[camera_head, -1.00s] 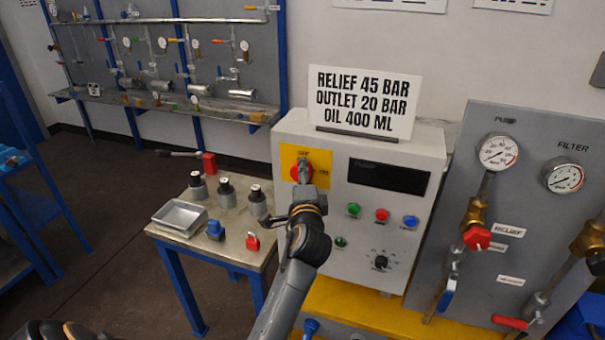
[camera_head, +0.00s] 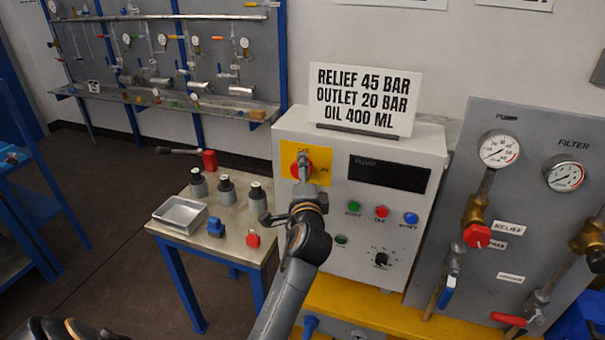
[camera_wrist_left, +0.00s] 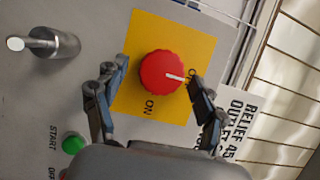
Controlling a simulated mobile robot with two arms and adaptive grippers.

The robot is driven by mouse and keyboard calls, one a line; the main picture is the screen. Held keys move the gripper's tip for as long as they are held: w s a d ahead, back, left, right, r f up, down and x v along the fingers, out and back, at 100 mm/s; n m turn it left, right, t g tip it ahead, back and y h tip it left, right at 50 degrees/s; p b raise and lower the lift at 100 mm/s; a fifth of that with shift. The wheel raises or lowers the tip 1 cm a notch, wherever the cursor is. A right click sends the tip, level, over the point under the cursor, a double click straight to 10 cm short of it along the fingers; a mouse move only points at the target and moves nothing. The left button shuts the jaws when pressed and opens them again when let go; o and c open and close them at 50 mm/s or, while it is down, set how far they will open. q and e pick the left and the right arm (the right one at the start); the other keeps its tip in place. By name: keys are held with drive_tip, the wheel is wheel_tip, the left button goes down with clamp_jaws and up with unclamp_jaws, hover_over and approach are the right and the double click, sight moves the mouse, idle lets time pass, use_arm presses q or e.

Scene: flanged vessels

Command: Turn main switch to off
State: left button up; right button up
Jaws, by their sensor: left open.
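The main switch is a red round knob (camera_head: 293,170) on a yellow plate (camera_head: 318,153) at the upper left of the grey control box. In the left wrist view the knob (camera_wrist_left: 165,77) has a white mark pointing right, toward a label whose first letter "O" shows; the rest is behind a finger. "ON" is printed below the knob in that view. My left gripper (camera_head: 303,175) is in front of the switch and partly covers it. In the left wrist view the open left gripper (camera_wrist_left: 158,72) has one finger on each side of the knob. Contact cannot be told. My right gripper is not in view.
The box (camera_head: 420,160) also carries a dark display, coloured buttons and a small black dial. A sign (camera_head: 365,98) stands on top. A metal post (camera_wrist_left: 45,42) sticks out near the switch. A small table (camera_head: 190,245) with fittings stands left; a gauge panel (camera_head: 530,220) stands right.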

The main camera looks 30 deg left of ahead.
use_arm(q)
drive_tip(key=v, duration=0.7)
idle(0.3)
drive_tip(key=w+d+f+m+g+h+b, duration=0.1)
drive_tip(key=d+f+h, duration=0.2)
drive_tip(key=f, duration=0.9)
drive_tip(key=w+d+f+g+h+b, duration=0.1)
drive_tip(key=d+f+h, duration=0.25)
drive_tip(key=f, duration=0.85)
drive_tip(key=s+d+f+n+g+h, duration=0.1)
drive_tip(key=s+d+f, duration=0.15)
drive_tip(key=f, duration=0.55)
drive_tip(key=s+d+f+g+h+b, duration=0.1)
drive_tip(key=s+f+g, duration=0.1)
drive_tip(key=s+f, duration=0.35)
drive_tip(key=s+d+f+n+g, duration=0.1)
drive_tip(key=f, duration=0.8)
drive_tip(key=s+f+n+g+h+b, duration=0.2)
drive_tip(key=s+f+n+g, duration=0.15)
drive_tip(key=s+f, duration=1.45)
drive_tip(key=s+a+f+n+g, duration=0.1)
drive_tip(key=s+f, duration=0.3)
drive_tip(key=s, duration=0.7)
drive_tip(key=s+a+f+n+g+b, duration=0.1)
drive_tip(key=s+f+n+g, duration=0.1)
drive_tip(key=s, duration=0.8)
wheel_tip(320, 180, down, 2)
drive_tip(key=shift+s+f+n+g, duration=0.15)
drive_tip(key=shift+s+n+g, duration=0.2)
drive_tip(key=shift+g, duration=0.2)
